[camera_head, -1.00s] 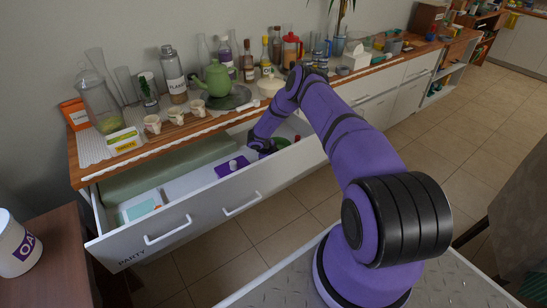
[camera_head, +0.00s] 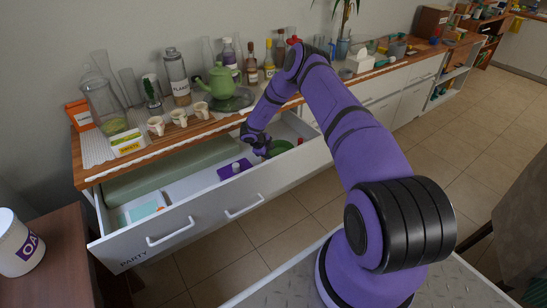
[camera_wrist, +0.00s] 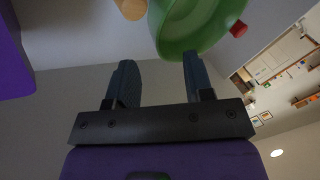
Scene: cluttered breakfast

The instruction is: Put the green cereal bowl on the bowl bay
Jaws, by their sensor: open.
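The green cereal bowl (camera_head: 281,147) is in the right part of the open drawer, partly hidden by my arm. In the wrist view the green bowl (camera_wrist: 183,40) is at the top, with its rim close to my right-hand fingertip; I cannot tell if they touch. My gripper (camera_wrist: 158,58) is open, with nothing between its fingers. In the head view my gripper (camera_head: 263,150) is over the drawer, just left of the bowl. A purple pad (camera_head: 226,173) lies in the drawer to the left; I cannot tell whether it is the bowl bay.
The drawer front (camera_head: 190,219) is marked PARTY. A white-topped item (camera_head: 236,167) stands on the purple pad. A green teapot (camera_head: 219,82), small cups (camera_head: 179,118) and several bottles crowd the counter above. A small red thing (camera_wrist: 238,29) is beside the bowl.

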